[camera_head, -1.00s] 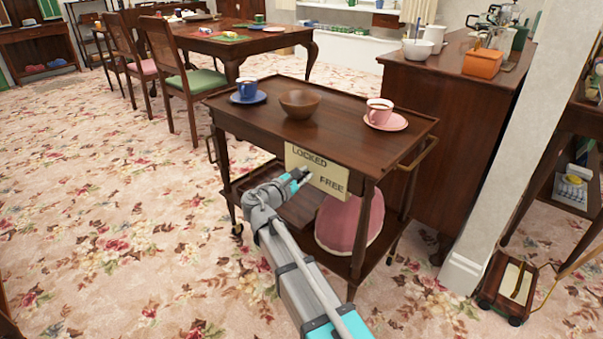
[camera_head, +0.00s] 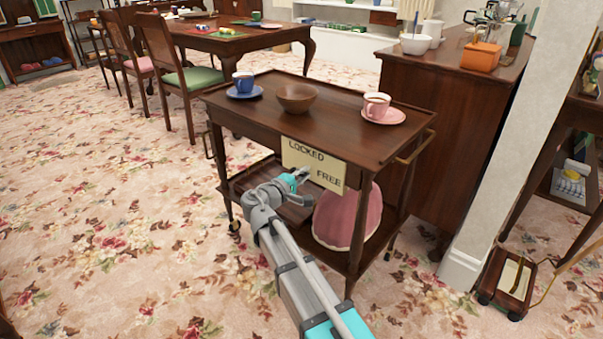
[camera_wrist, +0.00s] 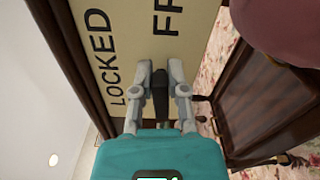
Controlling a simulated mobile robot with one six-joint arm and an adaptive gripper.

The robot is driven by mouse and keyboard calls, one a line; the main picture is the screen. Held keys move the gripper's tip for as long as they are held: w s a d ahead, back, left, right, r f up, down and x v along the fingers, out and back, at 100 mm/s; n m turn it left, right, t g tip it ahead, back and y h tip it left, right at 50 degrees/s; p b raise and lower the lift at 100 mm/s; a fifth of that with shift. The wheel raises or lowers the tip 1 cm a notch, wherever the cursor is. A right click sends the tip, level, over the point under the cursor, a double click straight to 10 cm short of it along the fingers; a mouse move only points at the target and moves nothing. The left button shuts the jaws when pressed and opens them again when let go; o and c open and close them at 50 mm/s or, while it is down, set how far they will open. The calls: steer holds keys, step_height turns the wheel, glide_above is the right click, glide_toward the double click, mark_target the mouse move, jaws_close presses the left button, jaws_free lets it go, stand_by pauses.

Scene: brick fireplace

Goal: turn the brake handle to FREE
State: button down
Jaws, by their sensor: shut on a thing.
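The brake plate (camera_head: 312,166) is a cream panel on the front of a dark wooden trolley (camera_head: 335,110). LOCKED stands at its upper left and FREE at its lower right. In the wrist view the plate (camera_wrist: 125,60) appears turned, with LOCKED at left and FREE partly cut off at top. The dark brake handle (camera_wrist: 160,98) lies between the two grey fingers of my gripper (camera_wrist: 161,72), which is shut on it. In the head view my gripper (camera_head: 299,178) is at the plate's lower edge and hides most of the handle. Its exact angle is hard to tell.
On the trolley stand a blue cup (camera_head: 243,82), a wooden bowl (camera_head: 295,98) and a pink cup (camera_head: 376,105). A pink domed thing (camera_head: 345,218) sits on the lower shelf. A cabinet (camera_head: 440,130) and a white post (camera_head: 497,140) stand at right. Carpet at left is clear.

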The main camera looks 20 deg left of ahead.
steer(key=shift+d+f+m, duration=0.1)
steer(key=shift+d+m, duration=0.05)
steer(key=shift+m, duration=0.45)
steer(key=c, duration=0.6)
jaws_free()
steer(key=shift+c, duration=0.2)
steer(key=shift+s, duration=0.1)
steer(key=v, duration=1.2)
